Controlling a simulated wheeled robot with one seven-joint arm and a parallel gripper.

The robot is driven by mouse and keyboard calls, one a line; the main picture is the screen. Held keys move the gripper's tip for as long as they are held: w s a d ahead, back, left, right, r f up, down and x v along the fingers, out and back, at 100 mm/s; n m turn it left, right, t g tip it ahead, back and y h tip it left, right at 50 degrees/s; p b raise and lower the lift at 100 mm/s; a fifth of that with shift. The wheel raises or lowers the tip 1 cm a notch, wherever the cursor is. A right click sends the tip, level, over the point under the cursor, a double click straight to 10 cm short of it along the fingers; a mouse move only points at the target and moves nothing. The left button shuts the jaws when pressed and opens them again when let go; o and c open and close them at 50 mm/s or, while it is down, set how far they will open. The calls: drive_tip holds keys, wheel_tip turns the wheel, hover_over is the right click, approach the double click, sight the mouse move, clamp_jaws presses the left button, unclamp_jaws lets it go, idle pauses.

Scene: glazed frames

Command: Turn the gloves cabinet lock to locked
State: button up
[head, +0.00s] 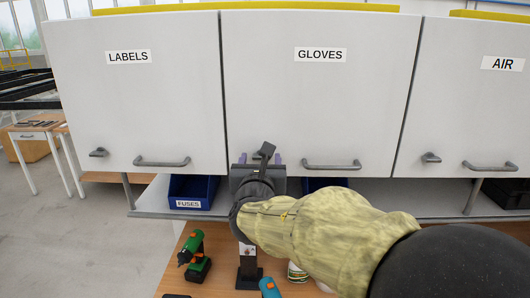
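The white cabinet door labelled GLOVES (320,95) is closed in the middle of the head view. Its bar handle (332,165) is at the lower edge, to the right of my gripper. My gripper (260,160) is up at the lower left corner of this door. Two purplish fingertips show apart, one on each side of a dark upright piece. The gloves lock is mostly or wholly hidden behind my gripper, so its turn and any contact cannot be told.
Closed LABELS (128,100) and AIR (480,100) doors flank it, with grey lock knobs (98,152) and (431,157). Below are a shelf with a blue FUSES bin (190,190) and a wooden bench (215,285) with a green-orange drill (196,255). My arm covers the lower right.

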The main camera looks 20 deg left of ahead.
drive_tip(key=shift+x, duration=0.8)
drive_tip(key=shift+s, duration=0.35)
drive_tip(key=c, duration=0.3)
drive_tip(key=shift+d, duration=0.1)
drive_tip(key=c, duration=0.7)
